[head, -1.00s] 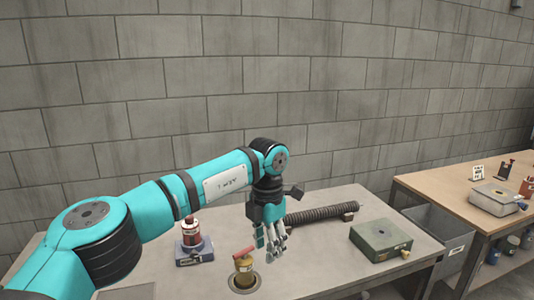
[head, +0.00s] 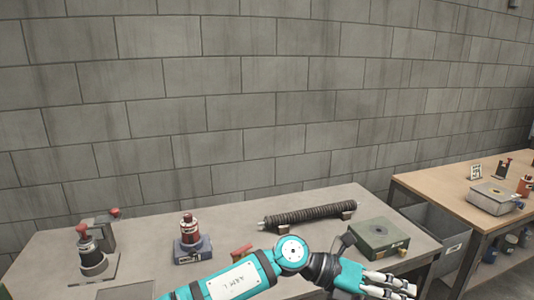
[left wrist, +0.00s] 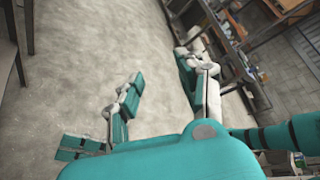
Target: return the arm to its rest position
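My left arm (head: 240,278) lies low across the near edge of the head view. My left gripper (head: 402,287) is at the bottom right of that view, in front of the green box and clear of it. In the left wrist view its fingers (left wrist: 160,78) stand wide apart with only floor between them, so it is open and empty. The dark ribbed mesh tube (head: 307,215) lies on the grey table (head: 150,240), apart from my gripper. My right gripper is in neither view.
A green box (head: 377,238) stands near the table's right end. A red-and-dark device on a blue base (head: 191,245) and a black-and-red device (head: 91,258) stand left. My arm mostly hides a red-handled piece (head: 242,252). A wooden bench (head: 440,180) stands right.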

